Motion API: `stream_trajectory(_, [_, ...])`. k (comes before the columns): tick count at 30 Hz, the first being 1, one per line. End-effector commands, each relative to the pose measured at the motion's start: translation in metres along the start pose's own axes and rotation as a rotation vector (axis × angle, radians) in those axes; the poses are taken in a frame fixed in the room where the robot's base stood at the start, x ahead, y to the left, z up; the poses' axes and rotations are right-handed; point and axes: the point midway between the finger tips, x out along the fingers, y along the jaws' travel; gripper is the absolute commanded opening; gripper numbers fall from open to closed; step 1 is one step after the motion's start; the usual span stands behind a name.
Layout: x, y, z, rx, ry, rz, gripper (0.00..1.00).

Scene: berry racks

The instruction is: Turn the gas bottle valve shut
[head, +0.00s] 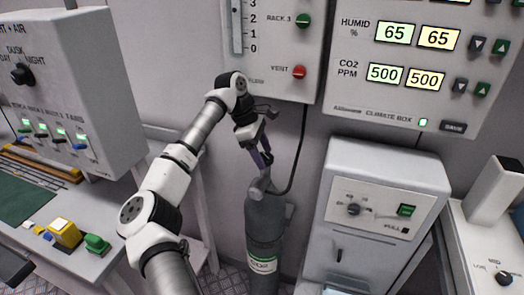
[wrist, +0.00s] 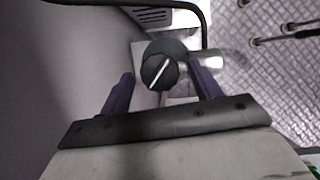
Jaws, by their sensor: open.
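The gas bottle (head: 265,225) is a grey cylinder with a green and white label, standing upright against the back wall in the head view. Its valve knob (wrist: 160,67) is black and round with a white line running diagonally, from upper right to lower left. In the head view the valve top is small and partly hidden by the fingers. My gripper (head: 262,157) is just above the valve and points down at it. In the wrist view my gripper (wrist: 160,88) is open, one purple finger on each side of the knob. I cannot tell whether either finger touches it.
A black hose (head: 297,160) runs from the wall panel (head: 275,50) down to the bottle top. A white cabinet (head: 385,190) with a dial stands right of the bottle. A bench (head: 100,265) with coloured blocks is at the left.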

Motion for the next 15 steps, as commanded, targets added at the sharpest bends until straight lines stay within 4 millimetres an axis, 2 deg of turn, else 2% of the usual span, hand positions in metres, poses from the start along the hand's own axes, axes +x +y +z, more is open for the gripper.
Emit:
stream_trajectory(3, [-0.0001,0.0,-0.0002,0.0,0.0,0.0,0.62])
stream_trajectory(12, [-0.0003,-0.0001,-0.0001,0.0,0.0,-0.001,0.23])
stream_trajectory(13, [-0.0004,-0.0001,-0.0001,0.0,0.0,-0.001,0.2])
stream_trajectory(15, [-0.0003,-0.0001,-0.0001,0.0,0.0,0.0,0.2])
